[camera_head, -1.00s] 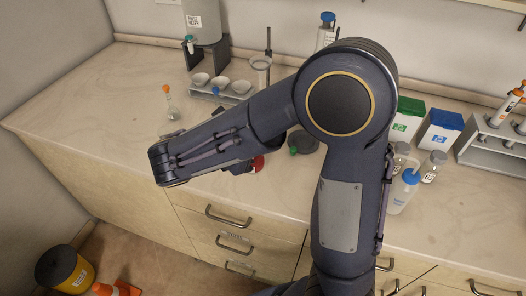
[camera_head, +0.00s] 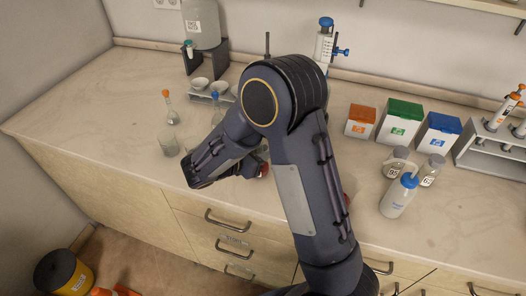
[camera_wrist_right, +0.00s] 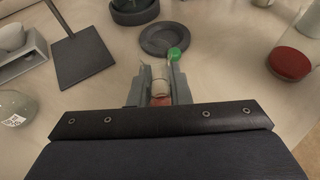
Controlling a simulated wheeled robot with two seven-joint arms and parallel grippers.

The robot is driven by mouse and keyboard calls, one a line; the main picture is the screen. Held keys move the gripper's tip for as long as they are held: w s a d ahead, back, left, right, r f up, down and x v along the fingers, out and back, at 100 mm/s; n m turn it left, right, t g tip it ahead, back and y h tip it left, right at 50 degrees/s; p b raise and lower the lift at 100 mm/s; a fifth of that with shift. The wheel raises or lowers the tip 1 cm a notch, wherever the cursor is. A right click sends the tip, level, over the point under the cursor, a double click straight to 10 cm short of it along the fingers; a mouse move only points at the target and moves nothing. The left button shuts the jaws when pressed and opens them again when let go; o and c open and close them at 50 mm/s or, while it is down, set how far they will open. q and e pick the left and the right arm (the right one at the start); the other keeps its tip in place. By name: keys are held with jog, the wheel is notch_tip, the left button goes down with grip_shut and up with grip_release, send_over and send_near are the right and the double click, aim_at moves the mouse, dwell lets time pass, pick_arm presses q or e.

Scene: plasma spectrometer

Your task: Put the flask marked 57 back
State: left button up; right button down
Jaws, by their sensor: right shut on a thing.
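My right gripper (camera_wrist_right: 159,88) is shut on a small clear glass piece (camera_wrist_right: 159,72), seen between the fingers in the right wrist view. A green stopper (camera_wrist_right: 175,53) shows at its far end, and something reddish shows near the palm. No number is readable on it, so I cannot confirm it is the flask marked 57. A dark round ring base (camera_wrist_right: 165,41) lies on the bench just beyond the fingertips. My left gripper is not in view.
An orange-stoppered flask (camera_head: 172,117) and a beaker (camera_head: 168,146) stand left of my arm. A rack with white bowls (camera_head: 212,97) is behind. A black plate (camera_wrist_right: 86,60) and a red-lidded jar (camera_wrist_right: 291,62) flank the ring. Boxes, bottles and a wash bottle (camera_head: 398,196) stand right.

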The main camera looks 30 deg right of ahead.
jog(key=shift+f, duration=0.2)
jog(key=c, duration=1.3)
grip_release()
jog(key=shift+r, duration=0.1)
jog(key=shift+c, duration=0.2)
